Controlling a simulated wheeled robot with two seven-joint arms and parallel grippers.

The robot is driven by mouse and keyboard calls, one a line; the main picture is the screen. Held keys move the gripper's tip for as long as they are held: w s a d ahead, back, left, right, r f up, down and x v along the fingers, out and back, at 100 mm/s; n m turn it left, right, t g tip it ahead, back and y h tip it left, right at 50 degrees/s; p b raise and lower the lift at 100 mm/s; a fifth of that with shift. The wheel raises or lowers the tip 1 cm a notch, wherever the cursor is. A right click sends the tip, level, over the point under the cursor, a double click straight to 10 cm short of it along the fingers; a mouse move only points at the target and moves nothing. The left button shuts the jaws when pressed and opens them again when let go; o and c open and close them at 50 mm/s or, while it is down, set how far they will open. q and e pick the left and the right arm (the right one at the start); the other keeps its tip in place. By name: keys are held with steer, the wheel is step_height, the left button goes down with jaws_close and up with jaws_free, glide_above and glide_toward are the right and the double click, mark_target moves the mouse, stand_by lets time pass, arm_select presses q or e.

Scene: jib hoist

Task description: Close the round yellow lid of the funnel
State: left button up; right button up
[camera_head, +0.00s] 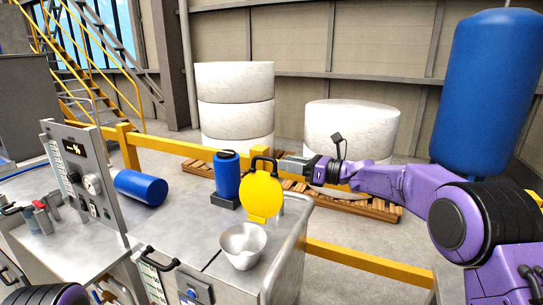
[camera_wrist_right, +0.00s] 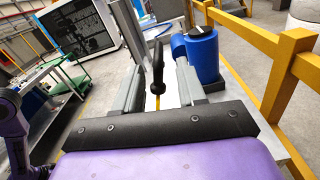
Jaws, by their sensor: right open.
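The round yellow lid (camera_head: 261,196) stands upright, open, at the back edge of the grey metal funnel (camera_head: 243,246) on the steel bench. A black handle (camera_head: 263,162) is at the top of the lid. My right gripper (camera_head: 284,165) reaches in from the right beside the handle. In the right wrist view its jaws (camera_wrist_right: 154,75) are open, with the black handle (camera_wrist_right: 157,62) between them and a gap visible on both sides. A thin strip of the lid's yellow edge shows below the handle there. My left gripper is not in view.
A blue canister (camera_head: 228,174) stands on the bench left of the lid; a blue cylinder (camera_head: 141,187) lies farther left. A control panel (camera_head: 82,170) stands at the left. A yellow rail (camera_head: 180,146) runs behind the bench. The bench top left of the funnel is clear.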

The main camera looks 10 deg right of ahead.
mark_target(271, 160)
steer(key=p+x, duration=0.2)
steer(key=x, duration=0.3)
steer(key=shift+s+a+r, duration=0.1)
steer(key=shift+r, duration=0.1)
steer(key=shift+w+a, duration=0.2)
steer(key=shift+a, duration=0.05)
steer(key=shift+w+f, duration=0.1)
steer(key=shift+f, duration=0.1)
steer(key=shift+a+r, duration=0.1)
jaws_close()
steer(key=s+a+n+b, duration=0.1)
steer(key=b, duration=0.5)
steer(key=s+f+b, duration=0.1)
steer(key=b, duration=0.5)
steer(key=shift+s+a+n+b, duration=0.35)
steer(key=shift+a+n+b, duration=0.05)
arm_select(q)
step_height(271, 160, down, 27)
steer(key=b, duration=1.7)
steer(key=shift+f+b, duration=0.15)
steer(key=shift+b, duration=0.15)
arm_select(e)
steer(key=s+a+n, duration=0.4)
steer(key=s+n, duration=0.1)
steer(key=s, duration=0.2)
steer(key=shift+a+r, duration=0.25)
steer(key=shift+r, duration=0.2)
